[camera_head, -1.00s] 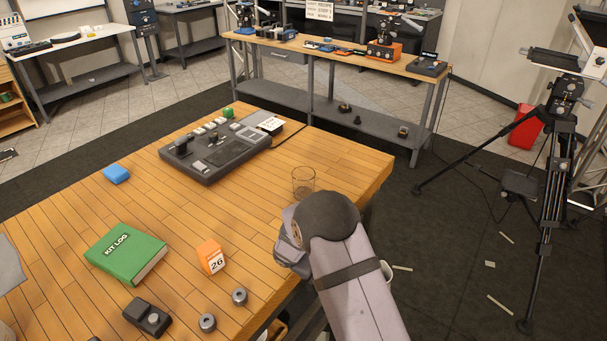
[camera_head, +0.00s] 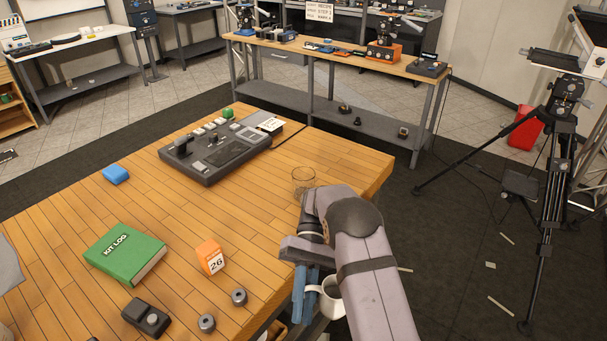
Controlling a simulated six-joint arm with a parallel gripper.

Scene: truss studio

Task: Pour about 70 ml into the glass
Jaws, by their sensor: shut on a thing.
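The clear glass (camera_head: 303,180) stands upright on the wooden table near its right edge, just beyond my arm. A white mug (camera_head: 331,304) is at my gripper (camera_head: 308,292), partly hidden by my arm. My gripper has blue fingers and is shut on the mug, just off the table's front right edge and on the near side of the glass. The mug's rim faces up, perhaps slightly tilted. I cannot make out the liquid in it. The glass looks empty, but it is small in this view.
A black tripod (camera_head: 548,200) stands on the right. The tabletop left of the glass is clear.

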